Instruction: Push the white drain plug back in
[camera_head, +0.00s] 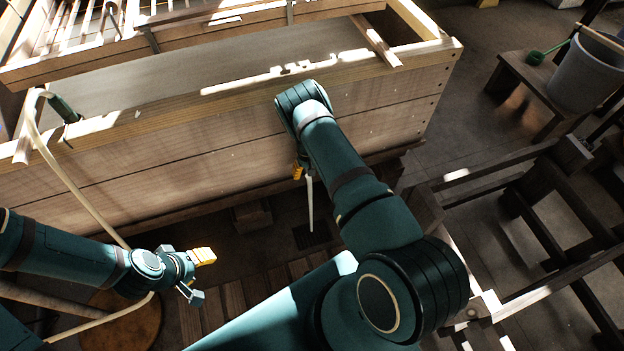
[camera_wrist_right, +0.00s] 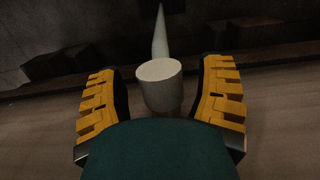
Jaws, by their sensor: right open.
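The white drain plug (camera_wrist_right: 160,85) is a short, pale cylinder at the wooden vat's side in the right wrist view. A thin white tapering streak, apparently liquid, shows just beyond it (camera_wrist_right: 160,35) and hangs below my right gripper in the head view (camera_head: 310,205). My right gripper (camera_wrist_right: 160,100) is open, its yellow-padded fingers on either side of the plug with gaps on both sides. In the head view my right gripper (camera_head: 298,171) is mostly hidden behind its arm, and the plug is hidden. My left gripper (camera_head: 199,276) is low at the left, empty, fingers apart.
The large wooden vat (camera_head: 200,165) spans the back, with a wooden frame (camera_head: 190,48) over it. A pale hose (camera_head: 75,190) hangs over its left rim. A stool (camera_head: 535,95) with a grey bucket (camera_head: 585,75) stands right. Dark wooden beams (camera_head: 545,205) crowd the lower right.

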